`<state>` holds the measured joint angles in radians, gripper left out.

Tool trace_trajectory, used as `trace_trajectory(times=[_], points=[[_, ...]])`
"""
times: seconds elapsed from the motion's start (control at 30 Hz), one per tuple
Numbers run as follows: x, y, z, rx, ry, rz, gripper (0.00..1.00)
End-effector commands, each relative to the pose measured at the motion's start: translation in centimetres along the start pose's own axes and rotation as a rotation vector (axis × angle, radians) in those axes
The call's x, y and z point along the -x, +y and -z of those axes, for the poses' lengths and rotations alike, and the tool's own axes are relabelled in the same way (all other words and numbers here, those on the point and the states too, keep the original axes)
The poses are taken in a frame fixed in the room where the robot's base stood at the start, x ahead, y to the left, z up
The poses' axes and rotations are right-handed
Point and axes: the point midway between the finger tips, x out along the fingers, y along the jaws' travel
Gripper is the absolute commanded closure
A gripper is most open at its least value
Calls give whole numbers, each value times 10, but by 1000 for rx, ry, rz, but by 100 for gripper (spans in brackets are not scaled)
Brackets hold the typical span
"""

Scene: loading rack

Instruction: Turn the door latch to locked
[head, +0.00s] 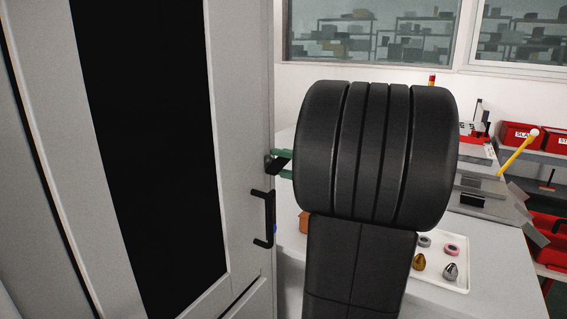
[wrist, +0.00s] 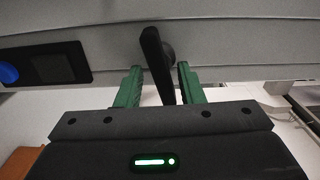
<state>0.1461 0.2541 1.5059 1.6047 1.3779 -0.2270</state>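The black door latch (wrist: 157,62) is a lever on a round pivot on the pale grey door; in the wrist view it stands slightly tilted. My gripper (wrist: 159,70) has green fingers, one on each side of the lever. Small gaps show between the lever and both fingers, so the gripper looks open around it. In the head view the latch (head: 273,164) sits at the door edge, with the green fingertips (head: 284,163) reaching it from the right. My own arm hides most of the gripper there.
A black bar handle (head: 269,218) is below the latch on the door (head: 240,120), which has a dark window (head: 150,150). A white tray (head: 455,285) with small parts lies on the table to the right. A blue button (wrist: 8,73) shows in the wrist view.

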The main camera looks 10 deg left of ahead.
Motion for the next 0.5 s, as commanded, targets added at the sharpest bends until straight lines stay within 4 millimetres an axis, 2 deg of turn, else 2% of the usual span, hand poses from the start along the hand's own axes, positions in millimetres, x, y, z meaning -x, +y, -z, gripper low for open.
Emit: trace_trajectory(times=[0.17,0.27,0.5], points=[[3,-1,2,1,4,1,65],[11,-1,2,1,6,2,65],[52,0,2,3,9,2,65]])
